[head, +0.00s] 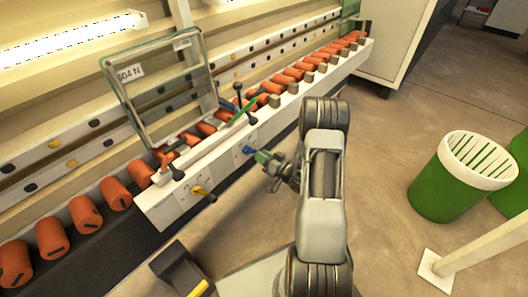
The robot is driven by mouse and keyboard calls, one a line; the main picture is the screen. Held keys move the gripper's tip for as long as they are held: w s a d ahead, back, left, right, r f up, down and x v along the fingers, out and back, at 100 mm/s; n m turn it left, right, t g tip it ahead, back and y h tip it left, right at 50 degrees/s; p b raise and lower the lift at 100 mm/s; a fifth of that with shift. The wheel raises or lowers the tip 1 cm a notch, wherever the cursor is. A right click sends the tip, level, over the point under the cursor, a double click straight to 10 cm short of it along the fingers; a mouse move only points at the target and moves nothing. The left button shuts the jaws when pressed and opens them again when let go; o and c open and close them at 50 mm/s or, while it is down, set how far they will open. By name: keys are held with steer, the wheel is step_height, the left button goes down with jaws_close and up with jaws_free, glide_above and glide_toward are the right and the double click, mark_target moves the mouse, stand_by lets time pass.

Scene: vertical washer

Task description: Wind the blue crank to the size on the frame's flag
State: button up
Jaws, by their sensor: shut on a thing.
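The blue crank (247,150) is on the front of the white control panel, left of my gripper. My gripper (266,158) is at the crank's outer end and is shut on it. The jaws and part of the arm hide the grip, and the crank's exact angle is too small to tell. A glass pane in a frame (158,118) leans upright on the rollers above the panel. Its white flag (130,73) at the upper left seems to read "604 N", with the first character unclear. A second small label (182,44) is too small to read.
A yellow crank (203,192) sticks out lower left on the same panel (160,207). Black-knobbed levers (177,172) stand on top. Orange rollers (85,213) line the washer. A green and white bin (462,178) stands at right; the floor (385,150) between is clear.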

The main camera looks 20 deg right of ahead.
steer(key=shift+s+a+f+m+p, duration=0.15)
steer(key=shift+a+f+m+p, duration=0.15)
steer(key=shift+m, duration=0.6)
steer(key=shift+s+a+f+m+p, duration=0.15)
steer(key=shift+a+f+m+p, duration=0.15)
steer(key=shift+m, duration=0.6)
steer(key=o, duration=0.9)
steer(key=p+v, duration=0.2)
steer(key=v, duration=1.1)
steer(key=shift+s+d+r+p, duration=0.1)
steer(key=shift+s+p, duration=0.3)
